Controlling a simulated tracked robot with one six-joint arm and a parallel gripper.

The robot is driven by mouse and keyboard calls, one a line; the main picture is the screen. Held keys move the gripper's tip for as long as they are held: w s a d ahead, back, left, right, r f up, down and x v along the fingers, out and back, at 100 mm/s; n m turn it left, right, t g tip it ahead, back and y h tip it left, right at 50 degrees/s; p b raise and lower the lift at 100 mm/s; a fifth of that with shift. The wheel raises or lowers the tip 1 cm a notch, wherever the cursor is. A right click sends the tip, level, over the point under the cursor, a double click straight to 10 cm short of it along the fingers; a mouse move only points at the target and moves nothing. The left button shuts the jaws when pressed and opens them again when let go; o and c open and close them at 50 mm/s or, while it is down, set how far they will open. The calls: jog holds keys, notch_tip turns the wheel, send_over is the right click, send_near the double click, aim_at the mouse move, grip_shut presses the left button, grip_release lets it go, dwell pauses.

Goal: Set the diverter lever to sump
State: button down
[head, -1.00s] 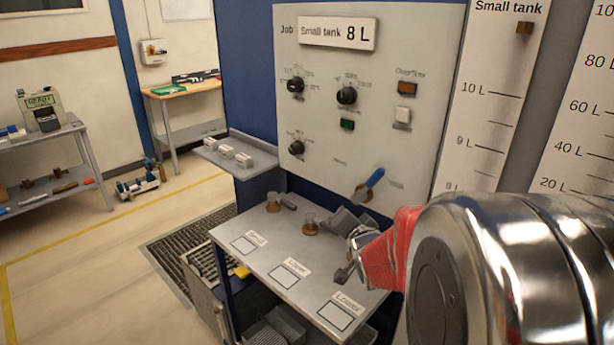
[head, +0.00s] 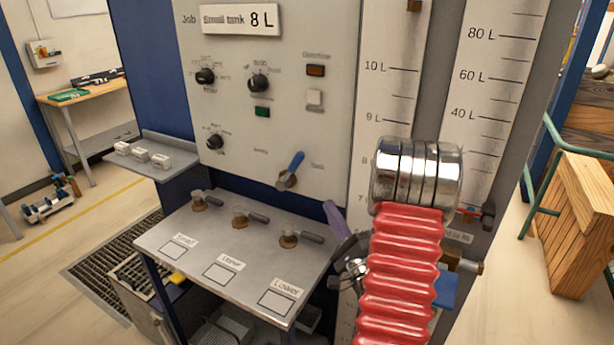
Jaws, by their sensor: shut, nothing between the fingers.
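The diverter lever (head: 290,170) is a blue-handled lever on a round brass-coloured pivot, low on the light grey panel (head: 240,110). Its handle points up and slightly right. Small labels sit on either side of it, too blurred to read surely; the right one looks like "Tank". My gripper (head: 347,262) is right of and below the lever, apart from it, beyond the bench's right end. It is shut and empty, partly hidden behind the red bellows sleeve of my arm.
Gauge scales (head: 390,80) stand right. The space before the lever looks clear.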

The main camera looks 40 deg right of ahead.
aim_at(292, 171)
jog(key=shift+s+d+m, duration=0.1)
jog(key=shift+s+m, duration=0.2)
jog(key=shift+s, duration=0.1)
jog(key=shift+w, duration=0.1)
jog(key=x, duration=1)
jog(key=shift+r, duration=0.2)
jog(key=w+a+r, duration=0.2)
jog(key=shift+w, duration=0.35)
jog(key=shift+r, duration=0.1)
